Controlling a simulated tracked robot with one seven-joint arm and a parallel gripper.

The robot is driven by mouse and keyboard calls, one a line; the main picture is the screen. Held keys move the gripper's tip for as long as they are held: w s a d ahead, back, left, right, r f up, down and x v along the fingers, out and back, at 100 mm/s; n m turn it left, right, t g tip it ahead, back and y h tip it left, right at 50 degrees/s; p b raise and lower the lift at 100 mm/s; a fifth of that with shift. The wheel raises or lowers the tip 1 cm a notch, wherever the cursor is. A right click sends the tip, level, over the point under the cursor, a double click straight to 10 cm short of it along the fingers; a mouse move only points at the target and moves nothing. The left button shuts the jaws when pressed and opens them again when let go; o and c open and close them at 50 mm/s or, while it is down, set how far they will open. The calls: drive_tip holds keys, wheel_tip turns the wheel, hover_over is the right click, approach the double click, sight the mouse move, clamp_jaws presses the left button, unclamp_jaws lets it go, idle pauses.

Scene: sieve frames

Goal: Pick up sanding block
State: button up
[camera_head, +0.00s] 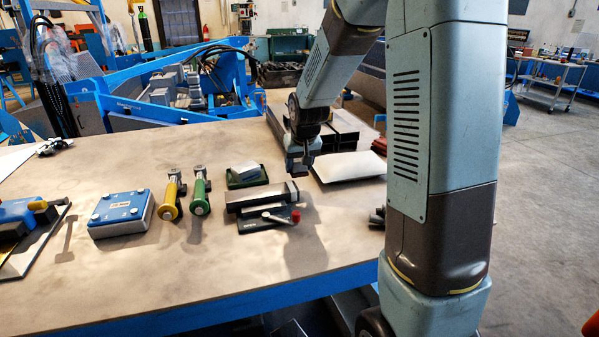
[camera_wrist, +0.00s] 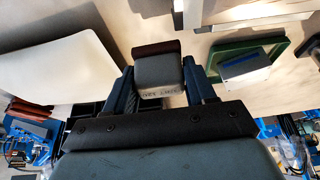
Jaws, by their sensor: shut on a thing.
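The sanding block, a small grey block with a dark brown face and lettering on its side, shows between my fingers in the wrist view (camera_wrist: 160,74). My gripper (camera_wrist: 158,84) is shut on it, one finger on each side. In the head view my gripper (camera_head: 301,160) points down over the back part of the workbench, between the green tray and the white sheet. The block (camera_head: 302,173) shows there only as a small dark shape under the fingers. It looks clear of the bench top, but its exact height is hard to tell.
A green tray (camera_head: 233,183) with a pale block stands left of my gripper, and a grey vise-like tool (camera_head: 262,197) lies in front. A white sheet (camera_head: 350,166) lies to the right, dark square tubes (camera_head: 345,136) behind. The front of the workbench (camera_head: 190,280) is bare.

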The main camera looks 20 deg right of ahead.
drive_tip(key=s+a+r, duration=0.3)
drive_tip(key=s+r, duration=0.5)
drive_tip(key=s, duration=0.4)
drive_tip(key=o, duration=0.5)
drive_tip(key=c, duration=0.4)
